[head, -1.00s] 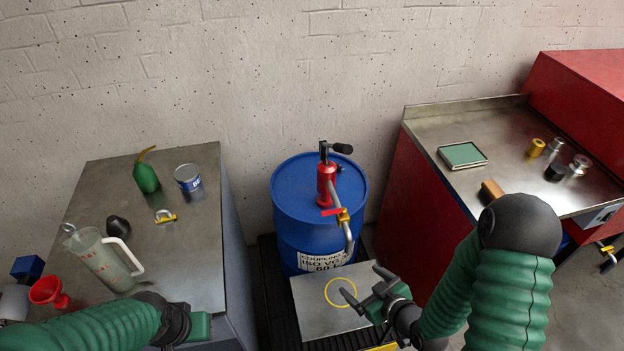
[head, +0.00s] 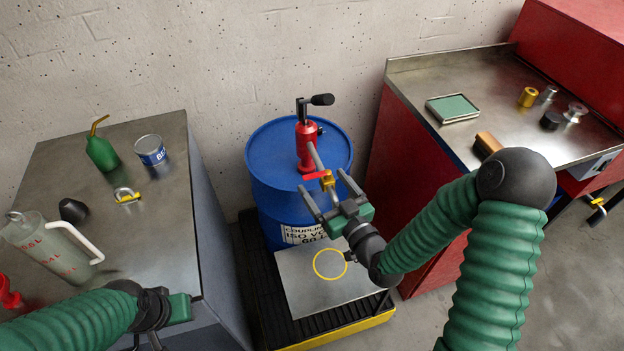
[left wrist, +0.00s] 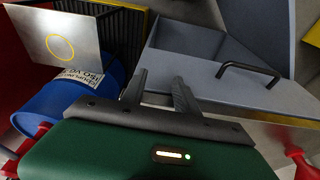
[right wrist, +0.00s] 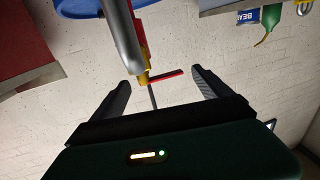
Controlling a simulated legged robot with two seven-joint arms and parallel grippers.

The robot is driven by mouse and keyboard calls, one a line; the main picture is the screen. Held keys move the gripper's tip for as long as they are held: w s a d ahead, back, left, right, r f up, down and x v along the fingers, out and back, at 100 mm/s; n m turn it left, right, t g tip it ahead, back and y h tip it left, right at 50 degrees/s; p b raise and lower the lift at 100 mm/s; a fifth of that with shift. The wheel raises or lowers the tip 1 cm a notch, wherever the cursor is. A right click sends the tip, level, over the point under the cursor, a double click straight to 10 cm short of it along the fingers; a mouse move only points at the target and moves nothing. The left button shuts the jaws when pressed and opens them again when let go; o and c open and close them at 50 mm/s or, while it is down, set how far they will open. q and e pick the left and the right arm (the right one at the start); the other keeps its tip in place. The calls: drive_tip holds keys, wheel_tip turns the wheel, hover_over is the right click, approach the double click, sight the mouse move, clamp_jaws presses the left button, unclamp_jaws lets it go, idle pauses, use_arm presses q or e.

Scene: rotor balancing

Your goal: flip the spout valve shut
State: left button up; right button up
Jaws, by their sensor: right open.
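The spout valve is a yellow body (head: 328,181) with a red lever (head: 315,175), on the grey spout of the red hand pump (head: 306,146) atop the blue drum (head: 270,160). The lever sticks out sideways, across the spout. My right gripper (head: 320,180) is open and empty, its fingers on either side of the valve in the head view. In the right wrist view the red lever (right wrist: 168,76) shows between the fingertips; contact cannot be told. My left gripper (left wrist: 160,76) has its fingers apart and empty, by the left bench.
A metal plate with a yellow ring (head: 330,264) lies before the drum. The left bench (head: 165,215) holds a jug (head: 50,248), green oil can (head: 102,152), tin (head: 151,150) and padlock (head: 127,196). A red cabinet (head: 420,180) stands right.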

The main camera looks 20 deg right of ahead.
drive_tip(key=x, duration=0.6)
drive_tip(key=shift+w+a+r, duration=0.15)
drive_tip(key=shift+w+r, duration=0.05)
drive_tip(key=shift+r, duration=0.05)
drive_tip(key=c, duration=1.3)
drive_tip(key=shift+h, duration=0.3)
